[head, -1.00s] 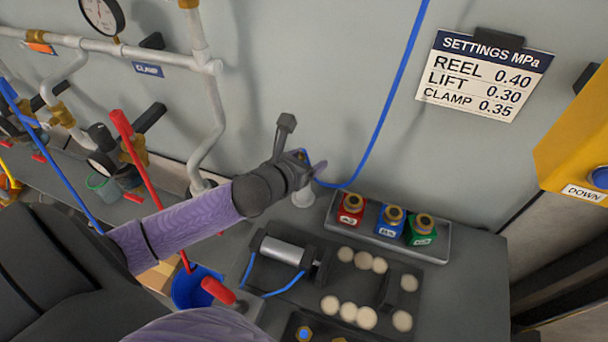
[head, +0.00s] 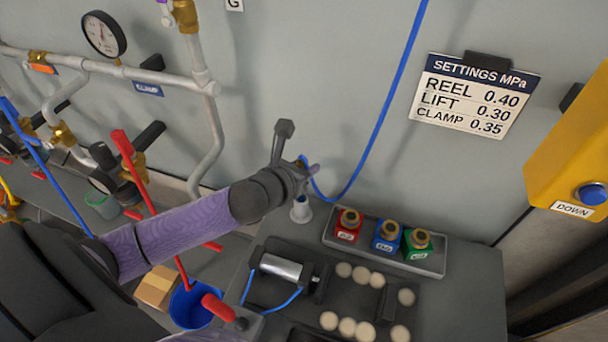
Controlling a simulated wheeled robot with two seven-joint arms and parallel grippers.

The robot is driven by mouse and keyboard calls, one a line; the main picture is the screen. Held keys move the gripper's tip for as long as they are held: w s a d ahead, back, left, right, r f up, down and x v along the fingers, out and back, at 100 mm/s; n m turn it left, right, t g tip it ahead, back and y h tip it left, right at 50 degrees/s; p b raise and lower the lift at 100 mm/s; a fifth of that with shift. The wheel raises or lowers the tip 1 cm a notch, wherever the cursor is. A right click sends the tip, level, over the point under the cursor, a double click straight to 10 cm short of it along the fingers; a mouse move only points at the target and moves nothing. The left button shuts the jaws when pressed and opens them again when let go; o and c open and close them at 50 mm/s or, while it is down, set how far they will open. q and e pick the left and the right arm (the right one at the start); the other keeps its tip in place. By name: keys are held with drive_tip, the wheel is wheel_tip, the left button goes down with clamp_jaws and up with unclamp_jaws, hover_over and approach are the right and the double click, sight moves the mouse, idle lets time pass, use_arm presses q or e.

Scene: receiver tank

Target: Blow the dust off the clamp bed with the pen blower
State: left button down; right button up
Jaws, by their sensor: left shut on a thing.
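My left gripper (head: 304,178) is near the wall, above the left end of the block tray, shut on the pen blower. The blower is mostly hidden by the fingers; a blue hose (head: 395,100) loops down the wall to it. A small whitish cone-shaped holder (head: 301,210) stands just below the gripper. The dark clamp bed (head: 335,293) lies on the bench, lower right of the gripper. Several round cream dust patches (head: 347,327) lie on it in two rows. A silver cylinder (head: 281,267) sits at its left end. My right gripper is out of view.
A tray (head: 432,262) behind the bed holds red, blue and green blocks with brass tops. A red-handled lever (head: 214,306) and a blue bucket (head: 188,305) are left of the bed. A yellow control box (head: 570,150) hangs at right. Pipes line the left wall.

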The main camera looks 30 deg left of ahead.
use_arm(q)
wheel_tip(320, 180, up, 15)
drive_tip(key=p, duration=1)
drive_tip(key=shift+f+p, duration=0.15)
drive_tip(key=shift+p, duration=0.25)
